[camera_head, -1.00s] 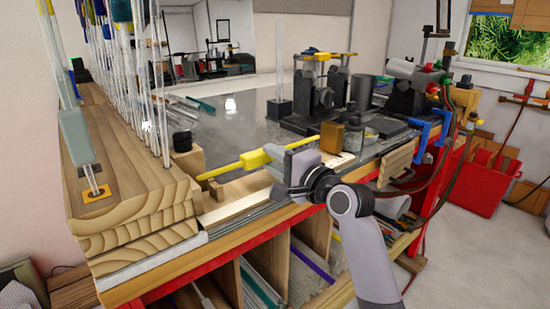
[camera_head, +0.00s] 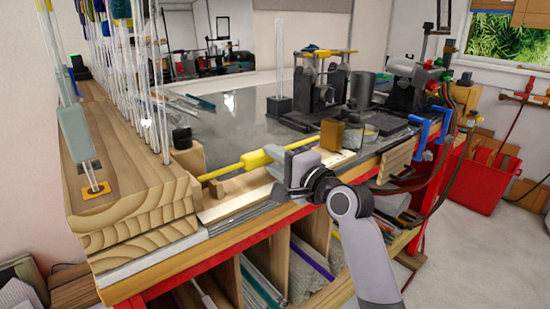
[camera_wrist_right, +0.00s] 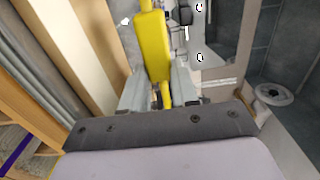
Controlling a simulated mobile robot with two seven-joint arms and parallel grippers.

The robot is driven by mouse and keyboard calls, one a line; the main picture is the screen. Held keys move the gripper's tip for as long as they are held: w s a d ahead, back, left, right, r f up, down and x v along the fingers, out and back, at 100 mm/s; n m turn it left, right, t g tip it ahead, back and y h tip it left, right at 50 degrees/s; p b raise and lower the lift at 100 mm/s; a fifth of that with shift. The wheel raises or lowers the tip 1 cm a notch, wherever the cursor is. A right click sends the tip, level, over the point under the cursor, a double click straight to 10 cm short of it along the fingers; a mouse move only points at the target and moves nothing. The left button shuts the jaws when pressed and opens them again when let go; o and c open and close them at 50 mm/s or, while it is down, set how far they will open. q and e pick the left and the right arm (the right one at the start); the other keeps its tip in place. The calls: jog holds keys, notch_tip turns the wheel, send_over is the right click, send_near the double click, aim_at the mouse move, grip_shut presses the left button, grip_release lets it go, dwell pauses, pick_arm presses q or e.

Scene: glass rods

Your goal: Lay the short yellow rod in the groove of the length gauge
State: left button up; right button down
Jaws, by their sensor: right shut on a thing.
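My right gripper (camera_head: 285,163) is shut on the yellow rod (camera_head: 222,171). The rod has a thick yellow sleeve (camera_head: 257,160) close to the jaws, and its thin end points left over the bench's front edge. In the right wrist view the sleeve (camera_wrist_right: 155,45) lies ahead of the fingers, and a thin yellow length (camera_wrist_right: 165,95) shows between them. A pale wooden strip (camera_head: 225,208) under the rod looks like the length gauge. The rod appears above the strip; I cannot tell whether they touch. The groove is not clear. My left gripper is not in view.
A wooden rack (camera_head: 140,205) with several upright glass rods stands at the left. A brass-coloured block (camera_head: 331,134) and a dark burner stand (camera_head: 320,90) are to the right. The grey bench top (camera_head: 235,115) behind the rod has free room. Rods lie in shelves below.

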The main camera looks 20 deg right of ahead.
jog(key=shift+f, duration=0.6)
dwell(0.6)
jog(key=c, duration=0.8)
grip_release()
jog(key=shift+f, duration=0.15)
jog(key=shift+s+f, duration=0.1)
jog(key=shift+f, duration=0.1)
jog(key=v, duration=0.4)
jog(key=r+v, duration=0.1)
jog(key=v, duration=0.2)
jog(key=shift+d, duration=0.15)
jog(key=shift+s, duration=0.1)
